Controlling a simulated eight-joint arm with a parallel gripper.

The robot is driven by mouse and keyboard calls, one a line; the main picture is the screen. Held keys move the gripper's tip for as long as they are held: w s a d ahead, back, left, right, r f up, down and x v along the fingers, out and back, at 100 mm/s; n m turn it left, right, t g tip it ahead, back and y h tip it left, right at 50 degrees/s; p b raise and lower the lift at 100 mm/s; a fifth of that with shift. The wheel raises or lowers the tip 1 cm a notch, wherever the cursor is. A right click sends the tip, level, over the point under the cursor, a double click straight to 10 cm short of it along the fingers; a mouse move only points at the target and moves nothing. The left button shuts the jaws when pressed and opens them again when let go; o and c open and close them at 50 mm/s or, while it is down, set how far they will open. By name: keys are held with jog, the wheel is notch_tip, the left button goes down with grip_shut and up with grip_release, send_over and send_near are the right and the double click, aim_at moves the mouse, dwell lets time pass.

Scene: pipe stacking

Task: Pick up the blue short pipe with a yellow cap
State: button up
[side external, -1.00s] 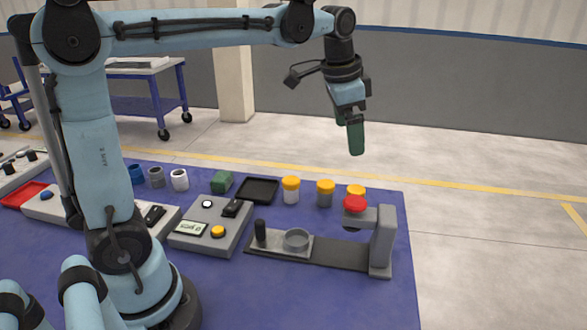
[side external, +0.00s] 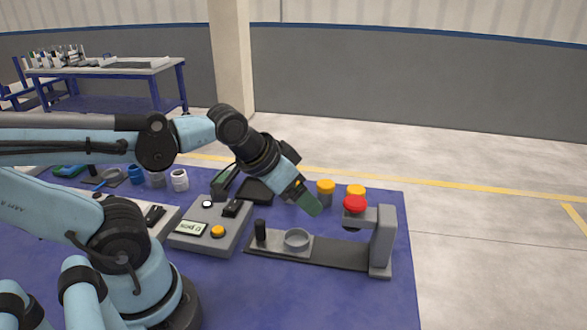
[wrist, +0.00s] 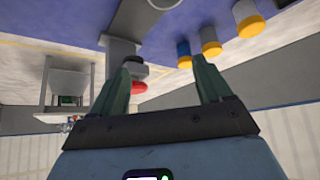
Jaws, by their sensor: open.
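The blue short pipe with a yellow cap shows in the wrist view (wrist: 183,48), near the tip of the right-hand finger and apart from it. In the side view its yellow cap (side external: 356,190) shows at the right end of the capped row, with its body hidden behind the red knob. My gripper (side external: 312,206) is tilted down to the right, in front of and left of the capped pipes. In the wrist view my gripper (wrist: 160,70) has its two green fingers spread apart, with nothing between them.
A grey capped pipe (side external: 326,194) stands left of the blue one. A white capped pipe (wrist: 246,15) shows in the wrist view. The grey fixture (side external: 382,240) with a red knob (side external: 355,204) stands close in front. A control box (side external: 211,225) and black tray (side external: 254,191) are left.

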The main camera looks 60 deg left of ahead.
jog(key=shift+w+r, duration=0.1)
jog(key=w+a+r+g, duration=0.25)
jog(key=w+r, duration=0.25)
jog(key=w, duration=0.5)
jog(key=g, duration=0.5)
send_over(355, 189)
notch_tip(355, 189, down, 5)
jog(key=f, duration=0.6)
jog(key=shift+w+d+f, duration=0.15)
jog(key=shift+d+f, duration=0.05)
jog(key=shift+f, duration=0.05)
jog(key=shift+s+a+f, duration=0.1)
jog(key=shift+f, duration=1.25)
jog(key=shift+s+f, duration=0.1)
jog(key=shift+f, duration=1.25)
jog(key=c, duration=1.1)
jog(key=shift+c, duration=0.2)
